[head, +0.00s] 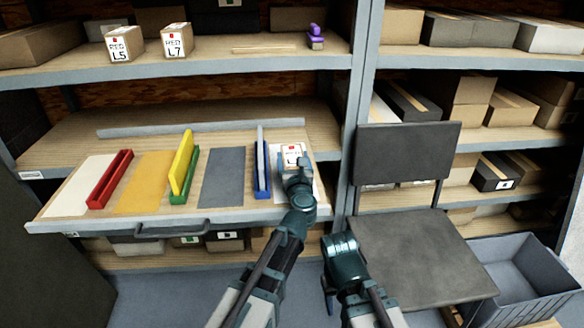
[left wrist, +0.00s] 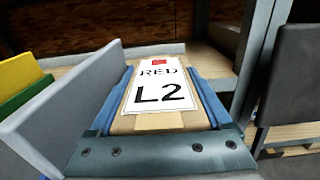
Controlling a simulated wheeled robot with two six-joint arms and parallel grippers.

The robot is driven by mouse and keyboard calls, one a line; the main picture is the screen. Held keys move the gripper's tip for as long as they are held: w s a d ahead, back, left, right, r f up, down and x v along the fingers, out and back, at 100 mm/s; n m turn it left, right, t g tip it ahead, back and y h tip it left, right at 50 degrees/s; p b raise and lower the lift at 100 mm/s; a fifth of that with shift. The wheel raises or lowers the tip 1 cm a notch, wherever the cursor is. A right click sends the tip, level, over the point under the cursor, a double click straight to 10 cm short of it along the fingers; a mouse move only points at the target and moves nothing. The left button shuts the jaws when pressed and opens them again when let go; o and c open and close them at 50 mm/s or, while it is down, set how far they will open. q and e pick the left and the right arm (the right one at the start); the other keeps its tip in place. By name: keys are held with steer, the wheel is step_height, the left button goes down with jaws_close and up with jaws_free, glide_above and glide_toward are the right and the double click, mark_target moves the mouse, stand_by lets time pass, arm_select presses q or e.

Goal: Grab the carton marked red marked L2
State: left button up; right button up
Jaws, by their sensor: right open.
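The carton marked RED L2 (head: 292,152) is on the pull-out shelf's right end, beside the upright grey panel in the blue holder. Its white label with a red patch faces me in the left wrist view (left wrist: 160,95). My left gripper (head: 293,172) is at the carton. In the left wrist view its blue fingers (left wrist: 165,100) lie along both sides of the carton, with no clear gap. The carton's underside is hidden, so I cannot tell whether it is lifted. My right gripper (head: 328,297) is open and empty, low in front of the shelf.
The pull-out shelf (head: 120,226) holds a red holder (head: 108,180), a yellow panel (head: 181,162) in a green holder and a grey panel (head: 262,155) in a blue holder. Cartons L5 (head: 125,44) and L7 (head: 177,40) stand above. A grey crate (head: 553,296) stands right.

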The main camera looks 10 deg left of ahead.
arm_select(q)
jaws_close()
arm_select(e)
steer(key=shift+r, duration=0.1)
